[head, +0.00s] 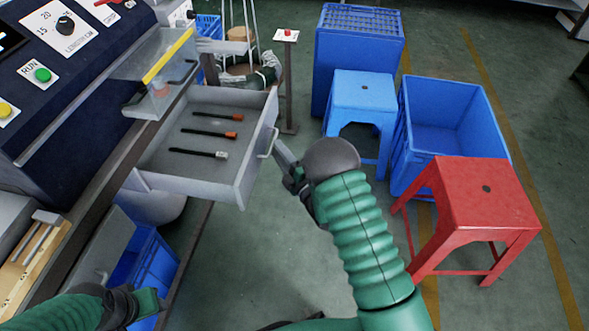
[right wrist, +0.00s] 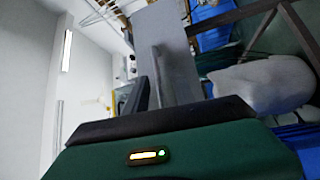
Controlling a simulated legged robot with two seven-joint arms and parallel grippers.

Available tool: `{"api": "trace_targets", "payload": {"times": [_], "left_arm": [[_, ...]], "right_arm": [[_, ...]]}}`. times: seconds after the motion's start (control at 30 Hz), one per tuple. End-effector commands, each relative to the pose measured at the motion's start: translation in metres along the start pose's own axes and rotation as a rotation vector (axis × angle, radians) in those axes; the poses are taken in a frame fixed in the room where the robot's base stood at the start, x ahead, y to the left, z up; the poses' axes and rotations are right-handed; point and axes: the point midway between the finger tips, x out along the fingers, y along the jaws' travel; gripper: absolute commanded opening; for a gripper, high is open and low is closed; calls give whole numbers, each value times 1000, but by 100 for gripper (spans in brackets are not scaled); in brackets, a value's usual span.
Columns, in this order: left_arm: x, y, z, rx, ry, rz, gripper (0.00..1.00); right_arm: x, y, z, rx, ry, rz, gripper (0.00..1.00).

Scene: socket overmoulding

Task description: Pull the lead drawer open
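The lead drawer (head: 205,175) stands pulled out from under the machine in the head view. Three dark leads lie in it, two with orange ends (head: 218,115) and one with a pale end (head: 200,153). Its handle (head: 268,145) is on the front panel, which also shows in the right wrist view (right wrist: 172,45). My right gripper (head: 284,158) is right beside the handle, its fingers pointing at the drawer front. I cannot tell whether it touches the handle or how far its fingers are apart. My left gripper (head: 147,302) is low at the left, its opening unclear.
A blue stool (head: 362,92), blue crates (head: 440,130) and a red stool (head: 485,195) stand right of my right arm. A post with a red button (head: 288,36) stands behind the drawer. A clear guard with a yellow edge (head: 168,55) overhangs its back.

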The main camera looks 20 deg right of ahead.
Motion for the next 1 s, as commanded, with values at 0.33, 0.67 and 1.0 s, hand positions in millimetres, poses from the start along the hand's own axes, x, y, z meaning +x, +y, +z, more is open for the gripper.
{"api": "trace_targets", "payload": {"times": [0.33, 0.67, 1.0], "left_arm": [[-12, 0, -3, 0, 1, 0, 43], [5, 0, 1, 0, 0, 0, 43], [4, 0, 1, 0, 0, 0, 43]], "right_arm": [[-100, -6, 5, 5, -11, -6, 31], [-142, -3, 2, 3, -4, -5, 31], [-144, -1, 0, 2, 1, -3, 31]]}}
